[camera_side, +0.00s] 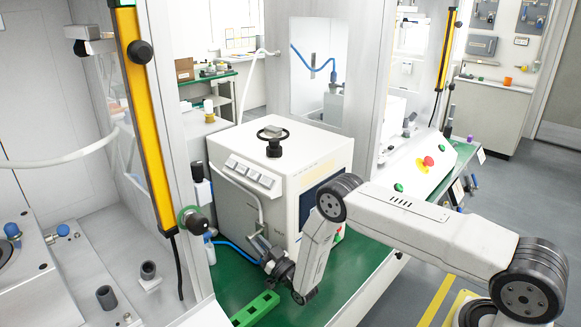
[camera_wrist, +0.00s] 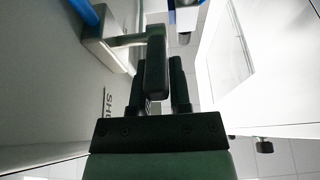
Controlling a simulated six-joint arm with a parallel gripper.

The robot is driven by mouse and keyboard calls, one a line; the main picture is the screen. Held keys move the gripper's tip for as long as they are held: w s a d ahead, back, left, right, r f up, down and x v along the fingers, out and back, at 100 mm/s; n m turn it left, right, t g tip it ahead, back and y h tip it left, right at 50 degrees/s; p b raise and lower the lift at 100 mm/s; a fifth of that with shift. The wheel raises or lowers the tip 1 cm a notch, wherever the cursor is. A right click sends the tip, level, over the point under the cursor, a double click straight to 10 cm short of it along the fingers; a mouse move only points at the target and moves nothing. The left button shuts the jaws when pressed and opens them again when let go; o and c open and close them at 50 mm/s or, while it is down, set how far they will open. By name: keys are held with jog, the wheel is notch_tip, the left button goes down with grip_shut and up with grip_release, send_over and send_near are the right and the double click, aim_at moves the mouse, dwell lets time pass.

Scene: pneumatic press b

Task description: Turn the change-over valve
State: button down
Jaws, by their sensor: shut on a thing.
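The change-over valve (camera_wrist: 104,47) shows in the wrist view as a metal body with a stem at the upper left. Its dark lever handle (camera_wrist: 156,72) stands between the fingers of my gripper (camera_wrist: 160,68). My gripper is shut on this handle. In the side view my gripper (camera_side: 270,260) is low at the front of the white press cabinet (camera_side: 240,205), close above the green bench. The valve is small there and largely hidden by the gripper and wrist.
A blue hose (camera_wrist: 84,12) runs by the valve. A green slotted block (camera_side: 256,309) lies on the green bench (camera_side: 228,285) below my gripper. A yellow upright post (camera_side: 146,120) stands left of the cabinet. A control box with a red button (camera_side: 428,161) stands at right.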

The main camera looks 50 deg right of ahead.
jog(key=c, duration=0.6)
grip_release()
jog(key=shift+o, duration=0.2)
jog(key=v, duration=0.8)
jog(key=shift+w, duration=0.1)
